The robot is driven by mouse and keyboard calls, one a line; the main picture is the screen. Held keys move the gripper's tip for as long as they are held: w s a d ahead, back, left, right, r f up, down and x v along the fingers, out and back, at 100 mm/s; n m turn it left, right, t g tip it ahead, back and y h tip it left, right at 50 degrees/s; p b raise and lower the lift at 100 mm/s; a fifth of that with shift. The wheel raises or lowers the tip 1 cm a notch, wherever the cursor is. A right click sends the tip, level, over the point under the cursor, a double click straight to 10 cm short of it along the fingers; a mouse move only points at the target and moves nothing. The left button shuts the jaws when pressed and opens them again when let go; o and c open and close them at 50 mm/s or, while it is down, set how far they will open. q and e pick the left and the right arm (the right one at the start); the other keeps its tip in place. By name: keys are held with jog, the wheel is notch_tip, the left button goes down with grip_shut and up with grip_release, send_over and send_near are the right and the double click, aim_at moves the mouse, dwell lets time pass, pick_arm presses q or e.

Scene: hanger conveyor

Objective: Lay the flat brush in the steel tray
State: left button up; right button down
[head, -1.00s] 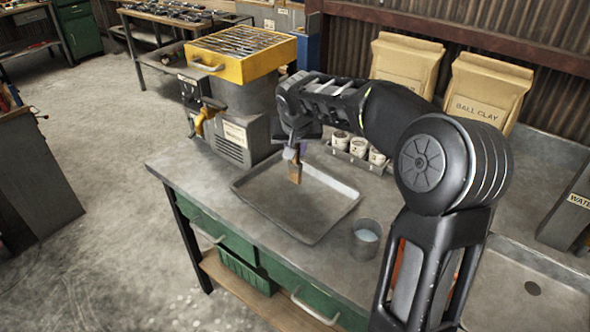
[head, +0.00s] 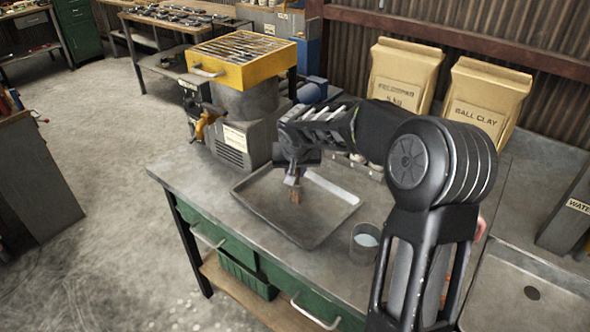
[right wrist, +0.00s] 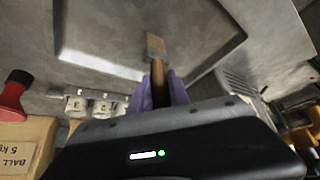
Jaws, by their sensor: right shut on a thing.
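The steel tray (head: 312,241) is a shallow grey pan on the bench top, and it also fills the upper part of the right wrist view (right wrist: 105,35). My right gripper (head: 292,177) is shut on the flat brush (head: 295,196) and holds it over the tray, bristles downward. In the right wrist view the purple fingers of my right gripper (right wrist: 160,92) pinch the brush's wooden handle, and the brown bristle end (right wrist: 155,43) points away towards the tray. I cannot tell whether the bristles touch the tray floor. My left gripper is not in view.
A metal cup (head: 364,243) stands right of the tray. A grey machine with a yellow top box (head: 243,62) stands behind-left. Clay bags (head: 485,97) stand at the back.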

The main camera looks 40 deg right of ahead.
jog(key=shift+f+b, duration=0.25)
jog(key=shift+b, duration=0.05)
jog(key=c, duration=1.2)
grip_release()
jog(key=shift+r, duration=0.1)
jog(key=shift+c, duration=0.2)
jog(key=shift+s+a+r, duration=0.15)
jog(key=shift+r, duration=0.5)
jog(key=b+v, duration=0.1)
jog(key=v, duration=1)
jog(key=shift+a+f, duration=0.1)
jog(key=shift+f, duration=0.05)
